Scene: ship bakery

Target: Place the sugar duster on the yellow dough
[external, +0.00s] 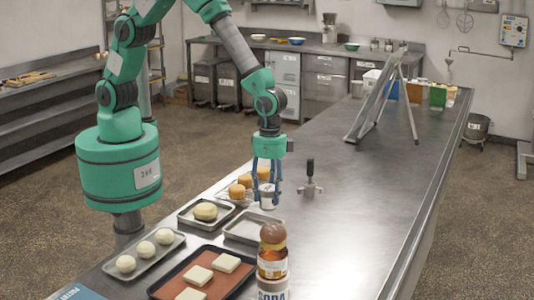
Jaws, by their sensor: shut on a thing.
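My gripper (267,187) points down over the steel table and is shut on a small pale cylinder that I take to be the sugar duster (267,202). The fingers hide part of it, and I cannot tell whether its bottom touches the table. The yellow dough (205,211) is a round, pale yellow lump on a small metal tray (184,219). It lies to the left of my gripper and a little nearer the camera, apart from the duster.
A black-handled metal tool (310,185) stands to the right. White dough balls (145,249), a tray of pale slabs (198,275) and a brown-topped bottle (272,255) are nearer the camera.

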